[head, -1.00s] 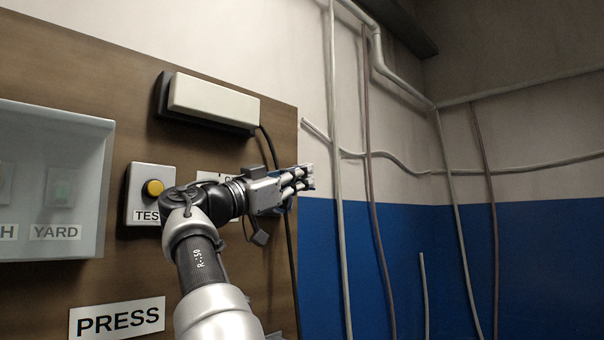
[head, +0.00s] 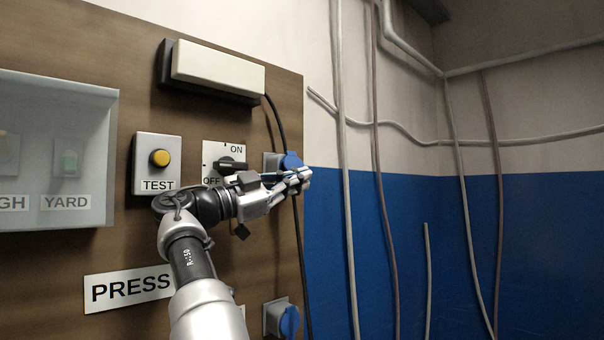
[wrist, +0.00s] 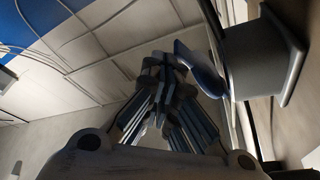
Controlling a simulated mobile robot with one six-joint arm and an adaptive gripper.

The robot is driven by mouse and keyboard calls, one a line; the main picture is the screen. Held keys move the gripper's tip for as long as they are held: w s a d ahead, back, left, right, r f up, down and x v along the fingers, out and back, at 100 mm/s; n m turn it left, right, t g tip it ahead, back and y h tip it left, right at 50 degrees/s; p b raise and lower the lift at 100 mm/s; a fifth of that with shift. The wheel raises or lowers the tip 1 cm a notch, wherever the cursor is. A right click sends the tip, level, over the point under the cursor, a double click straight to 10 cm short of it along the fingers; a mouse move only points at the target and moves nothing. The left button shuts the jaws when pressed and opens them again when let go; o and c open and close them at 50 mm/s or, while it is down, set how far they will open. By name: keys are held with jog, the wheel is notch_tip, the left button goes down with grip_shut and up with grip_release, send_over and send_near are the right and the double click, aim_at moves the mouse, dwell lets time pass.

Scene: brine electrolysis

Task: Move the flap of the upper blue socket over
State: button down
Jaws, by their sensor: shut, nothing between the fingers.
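The upper blue socket (head: 269,161) is a small grey box on the right edge of the brown panel, with a round blue flap (head: 291,160) on its front. My gripper (head: 304,178) is shut and empty, its fingertips just below and in front of the flap. In the wrist view the socket's grey body (wrist: 268,68) is at the right, and the blue flap (wrist: 199,68) lies between it and my shut fingers (wrist: 165,70). I cannot tell whether fingers and flap touch, or how far open the flap stands.
A lower blue socket (head: 288,321) sits below on the panel. An ON/OFF rotary switch (head: 232,165) and a yellow TEST button (head: 160,158) are left of my gripper. A black cable (head: 279,130) runs down from a white box (head: 218,70). Pipes line the wall at right.

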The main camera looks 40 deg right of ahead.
jog(key=shift+w+f+p, duration=0.3)
jog(key=shift+w+f, duration=0.15)
jog(key=shift+w, duration=0.25)
dwell(0.6)
